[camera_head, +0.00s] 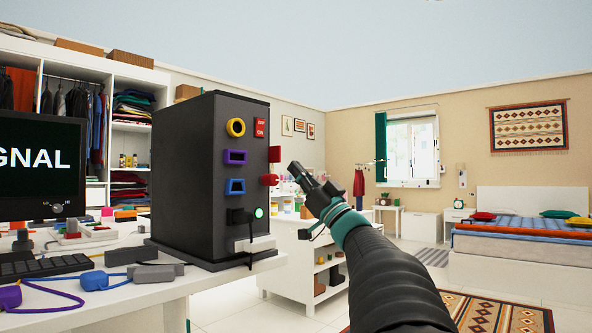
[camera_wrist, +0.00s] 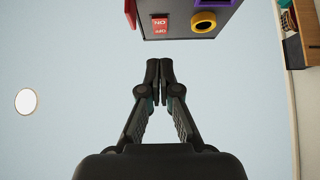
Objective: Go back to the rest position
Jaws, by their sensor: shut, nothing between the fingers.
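My gripper (camera_head: 300,172) is raised in front of the black box (camera_head: 180,170), to the right of its panel in the head view. In the wrist view my gripper (camera_wrist: 160,75) has its fingertips together with nothing between them. The panel carries a yellow ring (camera_head: 236,127), a purple socket (camera_head: 235,157), a blue socket (camera_head: 235,187) and a red ON/OFF switch (camera_head: 261,128). A lit green button (camera_head: 258,213) is lower down.
A white desk (camera_head: 150,290) holds the box, a monitor (camera_head: 42,165), a keyboard (camera_head: 45,266) and a blue plug (camera_head: 97,280) with cable. A white shelf unit (camera_head: 290,262) stands behind my arm. A bed (camera_head: 520,245) is far right. The air above my gripper looks clear.

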